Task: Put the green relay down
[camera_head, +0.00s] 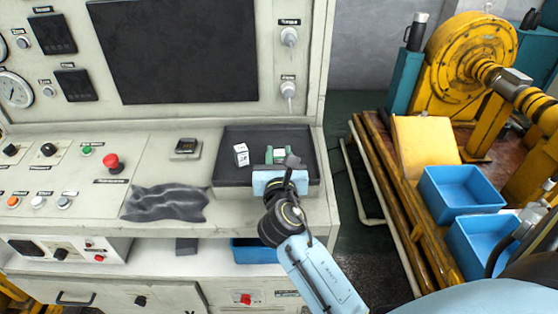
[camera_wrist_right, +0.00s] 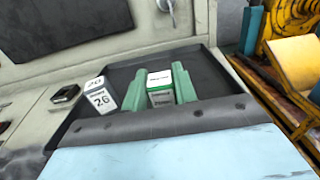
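The green relay (camera_wrist_right: 161,90), a small block with a white label on top, is between the two green fingers of my right gripper (camera_wrist_right: 160,86). The fingers appear to touch both its sides. In the head view, the relay (camera_head: 279,153) and right gripper (camera_head: 277,156) are over the right half of the black tray (camera_head: 228,171). I cannot tell whether the relay's underside touches the tray floor, as the gripper body hides the near side. A white relay (camera_head: 241,155) stands in the tray to the left; it also shows in the right wrist view (camera_wrist_right: 100,97). My left gripper is not in view.
The tray has a raised rim and sits on the console shelf. A dark crumpled cloth (camera_head: 165,203) and a small black device (camera_head: 186,147) lie left of it. The upright console panel (camera_head: 220,113) rises behind. Blue bins (camera_head: 460,188) and yellow machinery (camera_head: 470,55) stand right.

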